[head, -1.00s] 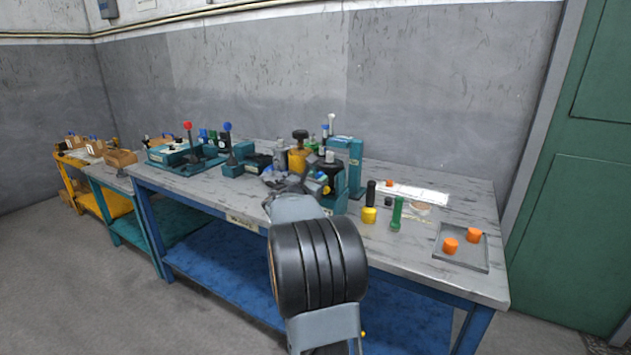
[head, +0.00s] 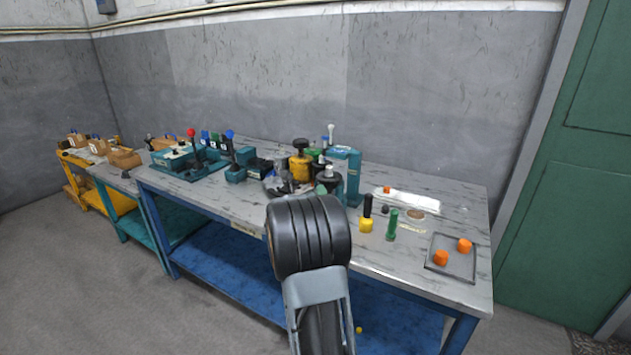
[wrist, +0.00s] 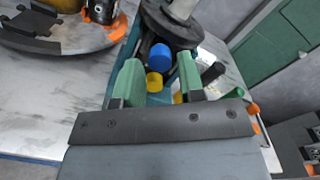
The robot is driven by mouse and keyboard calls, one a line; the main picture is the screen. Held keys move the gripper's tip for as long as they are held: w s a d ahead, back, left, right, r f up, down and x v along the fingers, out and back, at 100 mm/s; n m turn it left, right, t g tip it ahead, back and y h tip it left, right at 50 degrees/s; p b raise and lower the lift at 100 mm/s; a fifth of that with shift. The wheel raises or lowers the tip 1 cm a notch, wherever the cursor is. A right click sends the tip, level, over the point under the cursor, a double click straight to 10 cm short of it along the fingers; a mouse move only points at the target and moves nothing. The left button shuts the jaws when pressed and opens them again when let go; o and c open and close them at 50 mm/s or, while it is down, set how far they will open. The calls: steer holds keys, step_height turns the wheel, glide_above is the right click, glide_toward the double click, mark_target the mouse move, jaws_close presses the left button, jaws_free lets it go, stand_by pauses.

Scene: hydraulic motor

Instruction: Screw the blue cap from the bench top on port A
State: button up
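My gripper (wrist: 158,66) shows in the wrist view as two green fingers set apart, with a gap between them. A blue cap (wrist: 159,55) appears in the gap, around and beyond the fingertips, with no clear contact. A smaller yellow piece (wrist: 154,82) is just below it in the picture. I cannot tell whether the blue cap is on a port or on the bench top. In the head view my arm hides the gripper and this blue cap. The teal motor unit (head: 346,167) stands on the bench behind my arm. Port A's marking is not readable.
A black disc with a grey shaft (wrist: 180,14) is close beyond the fingers. On the bench (head: 415,262), a yellow-based black-handled piece (head: 366,224) and a green one (head: 392,226) stand right of my arm. A tray (head: 440,270) holds two orange caps (head: 464,245).

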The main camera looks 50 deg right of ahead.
steer(key=shift+f+n, duration=0.1)
steer(key=shift+n, duration=0.5)
steer(key=shift+c, duration=0.4)
jaws_close()
steer(key=m+b, duration=0.5)
steer(key=b, duration=0.2)
steer(key=shift+m, duration=0.3)
steer(key=shift+d, duration=0.1)
stand_by(0.3)
